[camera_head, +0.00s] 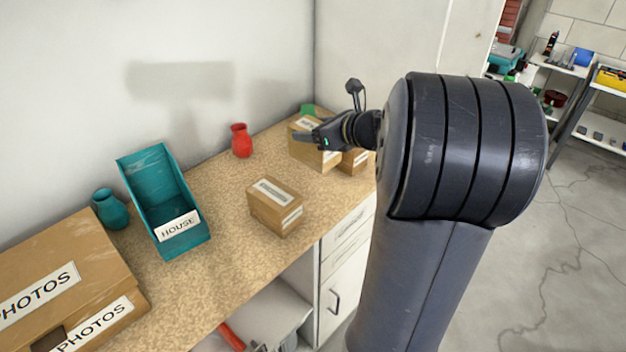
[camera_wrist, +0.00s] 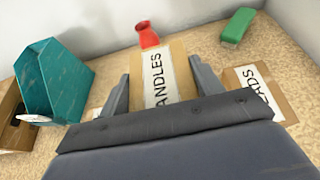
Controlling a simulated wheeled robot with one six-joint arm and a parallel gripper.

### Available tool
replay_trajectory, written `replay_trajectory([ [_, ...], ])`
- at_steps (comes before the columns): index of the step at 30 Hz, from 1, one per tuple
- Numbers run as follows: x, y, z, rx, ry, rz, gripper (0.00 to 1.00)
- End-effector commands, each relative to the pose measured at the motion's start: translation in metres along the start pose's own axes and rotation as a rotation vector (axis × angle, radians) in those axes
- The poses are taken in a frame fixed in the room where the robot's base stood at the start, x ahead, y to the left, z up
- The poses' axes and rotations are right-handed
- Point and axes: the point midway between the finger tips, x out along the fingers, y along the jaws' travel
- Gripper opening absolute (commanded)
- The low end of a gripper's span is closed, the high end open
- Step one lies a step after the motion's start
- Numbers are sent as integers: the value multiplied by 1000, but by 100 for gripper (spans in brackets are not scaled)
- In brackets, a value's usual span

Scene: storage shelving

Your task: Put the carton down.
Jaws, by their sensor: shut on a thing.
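A brown carton (camera_head: 308,152) with a white label stands upright at the far right of the bench in the head view. In the wrist view this carton (camera_wrist: 178,72) shows a label reading "ANDLES", the rest of it hidden. My gripper (camera_head: 317,138) is shut on it from above, with one finger on each side in the wrist view (camera_wrist: 160,72). The carton's underside is hidden, so I cannot tell whether it touches the bench or hangs just above it.
A second carton (camera_head: 355,162) is close beside the held one. Another carton (camera_head: 275,207), a teal bin (camera_head: 165,200), a teal vase (camera_head: 110,209), a red vase (camera_head: 241,141) and PHOTOS boxes (camera_head: 65,285) stand on the bench (camera_head: 225,285). A green object (camera_wrist: 238,25) lies behind.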

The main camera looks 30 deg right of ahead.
Motion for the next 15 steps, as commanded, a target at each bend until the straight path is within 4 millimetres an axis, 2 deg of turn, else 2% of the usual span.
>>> replay_trajectory([
  [1, 4, 0, -11, 4, 2, 1, 18],
  [6, 15, 0, -37, 4, 2, 0, 18],
  [11, 20, 0, -48, 1, 0, 0, 18],
  [15, 28, 0, -66, 3, 1, 0, 18],
])
